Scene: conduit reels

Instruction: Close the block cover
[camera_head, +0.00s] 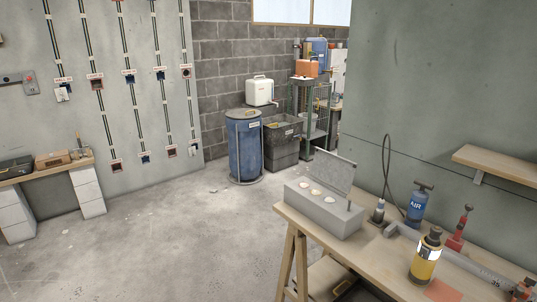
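The grey block (328,217) sits on the near left part of the wooden workbench (380,262). Its top face carries three pale round parts in a row and a short dark upright pin near its right end. The block cover (334,172) is a flat grey panel standing open, tilted up along the block's far edge. Neither of my grippers is in view, and nothing touches the cover.
The floor left of the bench is mostly clear. A blue barrel (244,147) stands behind.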

